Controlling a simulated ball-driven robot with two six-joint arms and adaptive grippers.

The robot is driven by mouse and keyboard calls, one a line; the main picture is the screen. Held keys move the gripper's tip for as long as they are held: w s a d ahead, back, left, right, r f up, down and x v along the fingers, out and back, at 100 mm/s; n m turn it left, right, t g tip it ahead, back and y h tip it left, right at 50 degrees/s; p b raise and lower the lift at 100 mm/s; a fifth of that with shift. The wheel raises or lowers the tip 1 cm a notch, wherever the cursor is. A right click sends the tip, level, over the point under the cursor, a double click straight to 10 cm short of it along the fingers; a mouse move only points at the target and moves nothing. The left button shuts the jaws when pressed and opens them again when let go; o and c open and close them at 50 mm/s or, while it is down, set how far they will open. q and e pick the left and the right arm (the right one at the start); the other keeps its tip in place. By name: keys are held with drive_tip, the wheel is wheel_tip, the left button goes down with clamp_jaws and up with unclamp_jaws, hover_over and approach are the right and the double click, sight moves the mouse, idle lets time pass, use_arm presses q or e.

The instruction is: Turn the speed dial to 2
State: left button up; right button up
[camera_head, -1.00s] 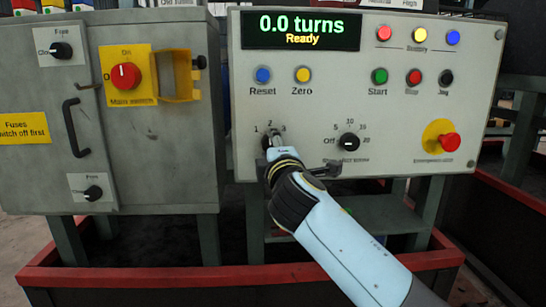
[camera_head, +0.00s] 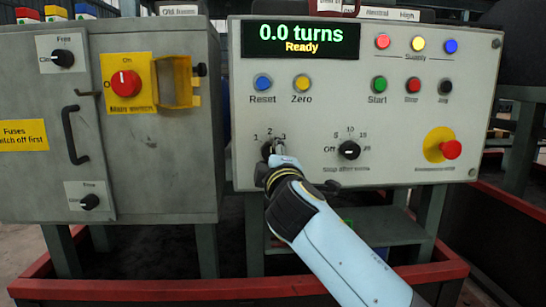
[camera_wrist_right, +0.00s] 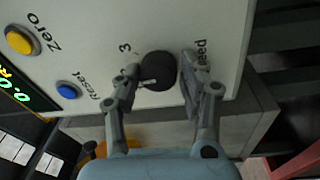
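The speed dial (camera_head: 267,149) is a black round knob low on the left of the grey panel, with 1, 2 and 3 around its top. My right gripper (camera_head: 276,147) is at it and hides part of it. In the right wrist view the dial (camera_wrist_right: 158,72) lies between the two fingers of my right gripper (camera_wrist_right: 159,75). Both fingers are very close to its sides; I cannot tell if they press on it. Its white mark points towards the left finger, roughly up the panel; the exact number is unclear. My left gripper is not in view.
A second black knob (camera_head: 349,150) is just right of my right gripper. The Reset (camera_head: 263,82) and Zero (camera_head: 302,82) buttons sit above the dial. A red emergency button (camera_head: 450,150) sticks out at the right. A grey cabinet (camera_head: 150,175) stands on the left.

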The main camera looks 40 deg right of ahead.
drive_tip(key=o, duration=0.3)
drive_tip(key=shift+s, duration=0.1)
drive_tip(key=v, duration=0.7)
drive_tip(key=shift+s+a, duration=0.15)
